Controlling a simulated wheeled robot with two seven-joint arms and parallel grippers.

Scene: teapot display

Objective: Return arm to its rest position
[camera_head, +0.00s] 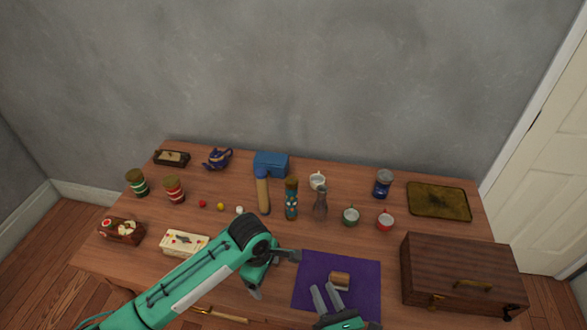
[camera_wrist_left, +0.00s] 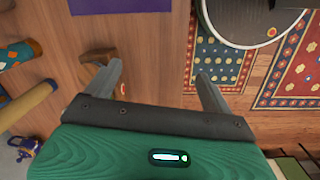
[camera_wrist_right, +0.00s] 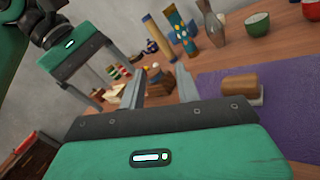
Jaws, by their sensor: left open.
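My left arm reaches in from the lower left in the head view. Its gripper (camera_head: 277,275) is open above the table, left of the purple cloth (camera_head: 312,276). In the left wrist view its fingers (camera_wrist_left: 158,85) are wide apart with nothing between them. My right gripper (camera_head: 327,297) is low over the front of the purple cloth. In the right wrist view its fingers (camera_wrist_right: 160,90) are apart and empty.
A wooden chest (camera_head: 462,265) stands at the right. A card box (camera_head: 184,243) and a brown box (camera_head: 121,231) sit left of my left arm.

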